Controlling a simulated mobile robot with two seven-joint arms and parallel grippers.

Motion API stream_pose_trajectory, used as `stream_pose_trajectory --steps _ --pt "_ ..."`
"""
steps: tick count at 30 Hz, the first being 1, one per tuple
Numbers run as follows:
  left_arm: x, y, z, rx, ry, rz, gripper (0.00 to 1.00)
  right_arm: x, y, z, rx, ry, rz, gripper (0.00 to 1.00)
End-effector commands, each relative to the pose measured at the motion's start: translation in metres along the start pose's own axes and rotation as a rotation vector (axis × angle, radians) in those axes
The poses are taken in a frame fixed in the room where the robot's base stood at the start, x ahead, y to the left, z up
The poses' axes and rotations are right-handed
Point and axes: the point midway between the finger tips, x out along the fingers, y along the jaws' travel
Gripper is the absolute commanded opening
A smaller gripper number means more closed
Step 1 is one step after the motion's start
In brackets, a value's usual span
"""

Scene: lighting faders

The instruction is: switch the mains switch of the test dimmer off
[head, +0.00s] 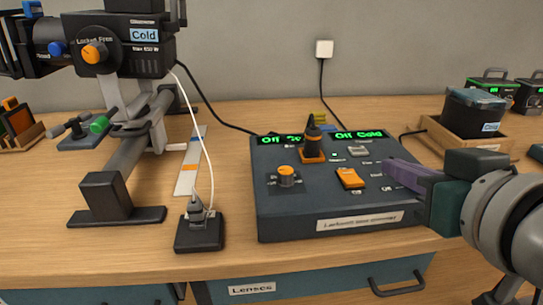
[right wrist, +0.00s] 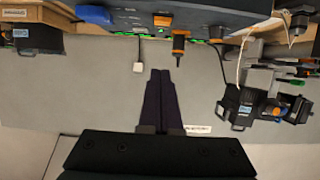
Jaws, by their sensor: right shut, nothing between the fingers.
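The test dimmer (head: 290,210) is a dark grey box on the table, with green displays, one reading "Off Cold". Its top holds an orange rocker switch (head: 350,178), an orange knob (head: 286,174), a small grey switch (head: 357,150) and a tall black lever on an orange base (head: 312,140). Small labels are too blurred to show which is the mains switch. My right gripper (head: 388,169) is shut and empty, at the box's right side, its tips right of the rocker. Its purple fingers (right wrist: 160,72) show in the right wrist view. My left gripper is out of view.
A black lamp (head: 125,50) on a stand is at the left. A plug in a black socket block (head: 199,235) stands left of the dimmer. A wooden tray (head: 440,131) with a black unit is behind my right arm. Cables run behind the dimmer.

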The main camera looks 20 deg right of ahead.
Motion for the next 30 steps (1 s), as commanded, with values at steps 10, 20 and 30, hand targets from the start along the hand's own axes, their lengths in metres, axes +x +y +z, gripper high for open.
stream_pose_trajectory --steps 10,20,30 --pt "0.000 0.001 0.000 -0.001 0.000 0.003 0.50 0.001 0.000 0.000 0.001 0.002 0.000 0.00" --pt "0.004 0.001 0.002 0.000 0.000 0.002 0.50 0.041 0.000 0.000 -0.001 0.004 0.000 0.00" --pt "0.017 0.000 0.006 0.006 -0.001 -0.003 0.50 0.105 0.000 0.012 0.000 -0.003 0.001 0.00"
